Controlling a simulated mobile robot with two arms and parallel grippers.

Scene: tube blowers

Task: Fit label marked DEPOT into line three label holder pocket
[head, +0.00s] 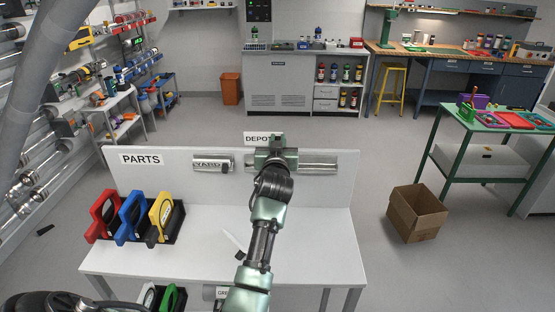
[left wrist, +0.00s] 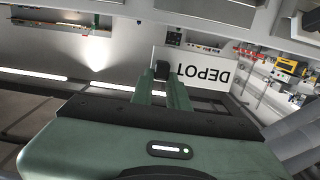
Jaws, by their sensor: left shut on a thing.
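The white DEPOT label (head: 256,138) is at the top edge of the upright white panel (head: 330,190). My left gripper (head: 272,148) is shut on the label, which extends left from its jaws. In the left wrist view the label (left wrist: 205,78) reads upside down beside the fingers (left wrist: 168,90). A grey metal label holder (head: 318,162) on the panel is partly hidden behind my gripper; the label is above it. To the left, another holder (head: 227,163) bears a YARD label (head: 208,164). No line number is readable. My right gripper is not visible.
A PARTS sign (head: 141,159) is on the panel's left. Red, blue and yellow-handled items (head: 132,217) stand in black bins at the table's left. The white tabletop (head: 320,235) is mostly clear. A cardboard box (head: 416,212) is on the floor at right.

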